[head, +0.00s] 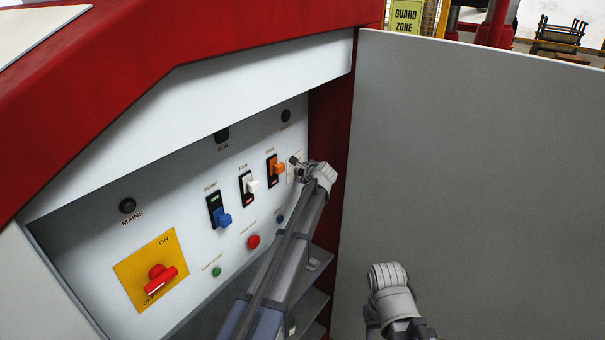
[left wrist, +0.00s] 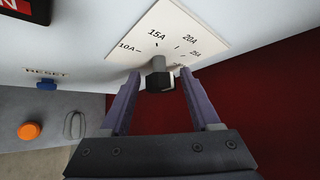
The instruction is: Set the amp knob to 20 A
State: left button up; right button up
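The amp knob (left wrist: 160,80) is a dark block on a grey shaft, standing out from a pale dial plate (left wrist: 208,40) marked 10A, 15A, 20A, 25A and a further mark that is partly hidden. I cannot tell which mark the knob points at. My left gripper (left wrist: 159,76) is open, with one finger on each side of the knob and visible gaps to it. In the head view my left gripper (head: 298,164) is at the panel's right end and covers most of the dial. My right gripper's fingers do not show; only a grey part of that arm is in view.
The panel carries a red mains switch (head: 160,279), a blue switch (head: 222,218), a white switch (head: 252,186), an orange switch (head: 278,168) and a red button (head: 253,242). A blue reset button (left wrist: 47,85) is near the dial. A large grey door (head: 470,170) stands at the right.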

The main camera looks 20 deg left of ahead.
pick_arm(q)
jog(key=shift+o, duration=0.3)
jog(key=shift+r, duration=0.1)
jog(key=shift+s+d+r, duration=0.1)
jog(key=shift+s, duration=0.05)
jog(key=p+v, duration=0.4)
jog(key=v, duration=0.3)
jog(key=shift+s, duration=0.15)
jog(key=shift+d, duration=0.1)
jog(key=s+d+f+n+g+h+b, duration=0.2)
jog(key=s+f, duration=0.6)
jog(key=s, duration=0.6)
jog(key=s+d+f+n+g+h+b, duration=0.1)
jog(key=s+d+f+n+g+b, duration=0.3)
jog(key=s, duration=1)
jog(key=s+d+f+n+g+h+b, duration=0.2)
jog(key=s+d+f+n+g+b, duration=0.2)
jog(key=s+d+f+n+b, duration=0.4)
jog(key=s+d+f+b, duration=0.1)
jog(key=s+d+f, duration=0.2)
jog(key=s+f, duration=0.2)
jog(key=shift+s+f+h, duration=0.3)
jog(key=shift+s+f, duration=0.05)
jog(key=shift+s, duration=0.75)
